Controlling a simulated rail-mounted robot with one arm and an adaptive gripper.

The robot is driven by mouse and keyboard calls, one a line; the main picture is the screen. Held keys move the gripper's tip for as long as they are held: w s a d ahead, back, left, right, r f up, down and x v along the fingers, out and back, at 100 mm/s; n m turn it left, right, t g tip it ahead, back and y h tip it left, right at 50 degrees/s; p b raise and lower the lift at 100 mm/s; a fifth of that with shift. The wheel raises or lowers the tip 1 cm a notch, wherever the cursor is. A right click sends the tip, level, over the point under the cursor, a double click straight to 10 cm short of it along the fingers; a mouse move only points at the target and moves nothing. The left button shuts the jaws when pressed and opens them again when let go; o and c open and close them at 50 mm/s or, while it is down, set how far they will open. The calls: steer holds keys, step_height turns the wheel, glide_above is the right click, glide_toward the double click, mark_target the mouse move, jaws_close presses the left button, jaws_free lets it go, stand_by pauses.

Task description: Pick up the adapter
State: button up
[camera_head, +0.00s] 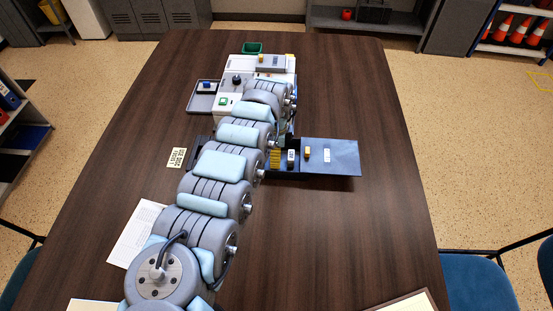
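I cannot tell for sure which object is the adapter. Several small items lie in and on an open dark blue case (345,170) right of my arm: a dark piece with a white label (291,156), a small tan block (307,152) and a row of yellow pieces (275,158). A white label (327,155) is on the case's right part. My arm reaches from the bottom of the picture up to a white and grey device (270,77) at the far end of the table. My gripper's fingers cannot be made out; the arm's own links hide that area, along with the case's left part.
A grey tray (203,103) with a blue item (207,86) is left of the device. A green container (252,48) stands behind it. A note card (176,157) and paper (135,232) lie left of my arm. The brown table (350,235) is clear at right.

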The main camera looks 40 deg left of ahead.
step_height(320, 180, down, 2)
steer(key=shift+f, duration=0.2)
steer(key=shift+c, duration=0.3)
steer(key=c, duration=1)
steer(key=shift+r, duration=0.15)
